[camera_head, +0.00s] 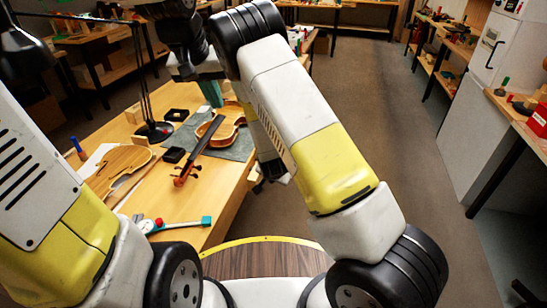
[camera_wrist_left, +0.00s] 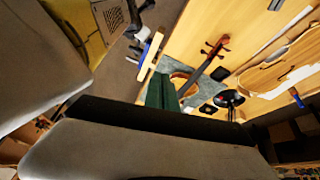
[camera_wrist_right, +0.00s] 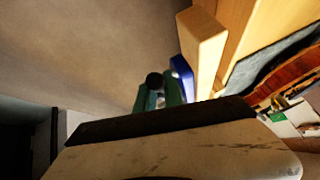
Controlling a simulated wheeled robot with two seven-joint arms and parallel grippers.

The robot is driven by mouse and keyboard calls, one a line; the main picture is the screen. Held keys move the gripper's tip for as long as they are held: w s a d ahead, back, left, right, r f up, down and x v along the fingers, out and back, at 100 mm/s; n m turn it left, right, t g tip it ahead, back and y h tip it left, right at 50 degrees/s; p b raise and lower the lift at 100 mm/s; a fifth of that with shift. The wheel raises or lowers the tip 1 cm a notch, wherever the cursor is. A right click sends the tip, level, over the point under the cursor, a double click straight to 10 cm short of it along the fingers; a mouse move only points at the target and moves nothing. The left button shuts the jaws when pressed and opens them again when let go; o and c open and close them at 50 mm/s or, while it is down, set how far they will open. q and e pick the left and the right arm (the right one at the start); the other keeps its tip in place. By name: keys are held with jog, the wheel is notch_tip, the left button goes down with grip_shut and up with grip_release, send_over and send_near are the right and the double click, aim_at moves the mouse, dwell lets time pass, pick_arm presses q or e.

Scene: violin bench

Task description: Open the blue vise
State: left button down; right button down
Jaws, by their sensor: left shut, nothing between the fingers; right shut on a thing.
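The blue vise (camera_wrist_right: 182,78) is at the bench edge, with a light wooden jaw block (camera_wrist_right: 203,45) beside the edge. It also shows in the left wrist view (camera_wrist_left: 147,50), but is mostly hidden behind my right arm in the head view. My right gripper (camera_wrist_right: 157,96) has its green fingers shut on the vise's dark handle (camera_wrist_right: 154,80), whose round end shows between them. My left gripper (camera_head: 213,98) is shut and empty above the bench, near the violin. Its closed green fingers also show in the left wrist view (camera_wrist_left: 165,92).
A violin (camera_head: 222,128) lies on a grey mat (camera_head: 240,147) on the bench. A violin body (camera_head: 118,165), a black lamp base (camera_head: 153,131), a small black box (camera_head: 173,155) and a teal-ended tool (camera_head: 205,221) lie nearby. The floor right of the bench is clear.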

jog(key=shift+a, duration=0.1)
pick_arm(q)
jog(key=w+d+f+m+g, duration=0.1)
jog(key=w+d+f+g, duration=0.1)
jog(key=w+d+f, duration=0.55)
jog(key=w+d+f+m+g, duration=0.1)
jog(key=w+d+f, duration=0.4)
jog(key=w+f, duration=0.5)
jog(key=f, duration=0.5)
jog(key=s+d+f, duration=0.1)
jog(key=f, duration=0.4)
jog(key=s+d+f, duration=0.1)
jog(key=f, duration=0.5)
jog(key=shift+s, duration=0.15)
